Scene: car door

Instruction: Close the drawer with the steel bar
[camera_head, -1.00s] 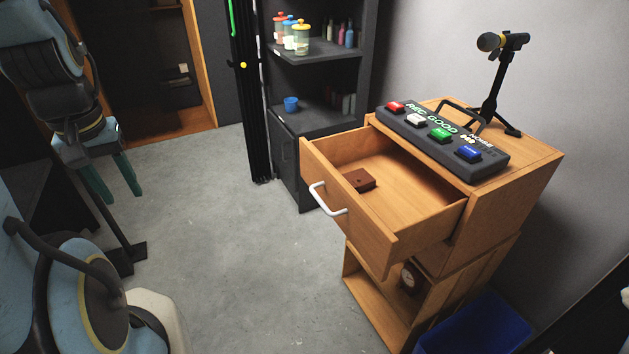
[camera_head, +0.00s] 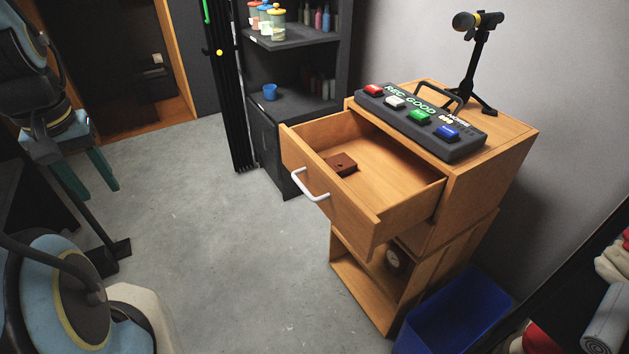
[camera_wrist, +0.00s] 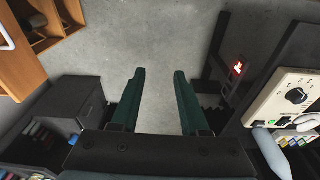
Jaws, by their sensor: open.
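The wooden drawer (camera_head: 345,218) is pulled well out of its cabinet, with a steel bar handle (camera_head: 310,186) on its front. A small brown box (camera_head: 341,164) lies inside. In the wrist view, part of the wooden cabinet (camera_wrist: 18,62) and a piece of the bar (camera_wrist: 6,28) show at the upper left edge. My gripper (camera_head: 88,188) is at the left of the head view, well apart from the drawer and the bar. Its two green fingers are parted, and nothing is between them in the wrist view (camera_wrist: 158,78).
On the cabinet stand a button panel (camera_head: 420,122) and a microphone on a stand (camera_head: 480,60). A dark shelf (camera_head: 290,108) with jars is behind the drawer. A blue bin (camera_head: 455,315) stands at the cabinet's lower right. Grey floor (camera_head: 220,230) is clear between my gripper and the drawer.

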